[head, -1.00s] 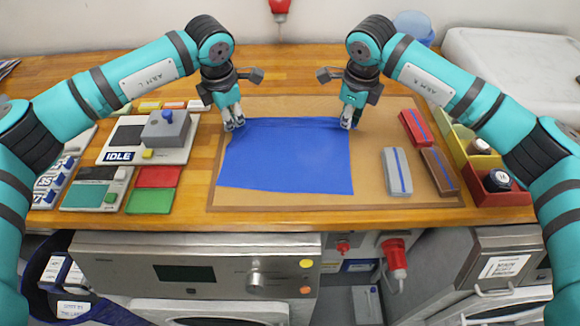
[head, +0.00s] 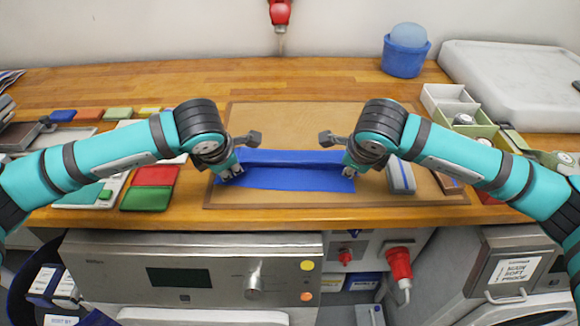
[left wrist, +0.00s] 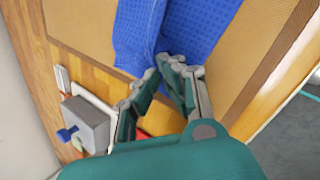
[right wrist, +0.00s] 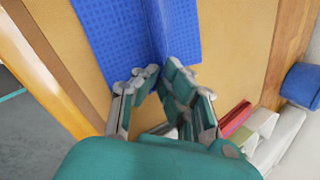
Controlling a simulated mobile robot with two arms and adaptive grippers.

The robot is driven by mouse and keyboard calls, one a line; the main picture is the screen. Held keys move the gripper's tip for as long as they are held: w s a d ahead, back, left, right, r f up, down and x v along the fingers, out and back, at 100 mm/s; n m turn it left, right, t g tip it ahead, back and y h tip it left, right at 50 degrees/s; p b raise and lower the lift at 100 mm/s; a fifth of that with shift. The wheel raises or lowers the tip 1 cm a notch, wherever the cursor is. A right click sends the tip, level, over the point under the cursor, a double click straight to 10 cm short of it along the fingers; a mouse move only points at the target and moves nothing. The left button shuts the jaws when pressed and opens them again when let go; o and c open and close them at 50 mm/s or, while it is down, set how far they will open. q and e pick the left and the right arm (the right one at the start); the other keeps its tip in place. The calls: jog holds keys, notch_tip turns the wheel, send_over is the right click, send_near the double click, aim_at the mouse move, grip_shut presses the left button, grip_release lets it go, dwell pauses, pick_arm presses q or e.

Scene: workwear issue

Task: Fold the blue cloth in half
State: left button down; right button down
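The blue cloth (head: 295,180) lies on the tan mat (head: 290,120), with its near part flat. Its far edge is raised in a band between my two grippers, with a crease along it. My left gripper (head: 231,173) is shut on the cloth's left corner; the pinched cloth (left wrist: 140,35) shows in the left wrist view. My right gripper (head: 349,170) is shut on the right corner, and the cloth (right wrist: 115,40) runs to its fingertips in the right wrist view. My fingers hide both corners.
A grey block with a blue stripe (head: 401,175) lies just right of my right gripper. Red (head: 155,176) and green (head: 146,198) pads lie left of the mat. Open boxes (head: 450,104) stand at the right. The far part of the mat is clear.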

pick_arm(q)
jog(key=c, duration=2)
grip_release()
pick_arm(e)
jog(key=c, duration=2)
grip_release()
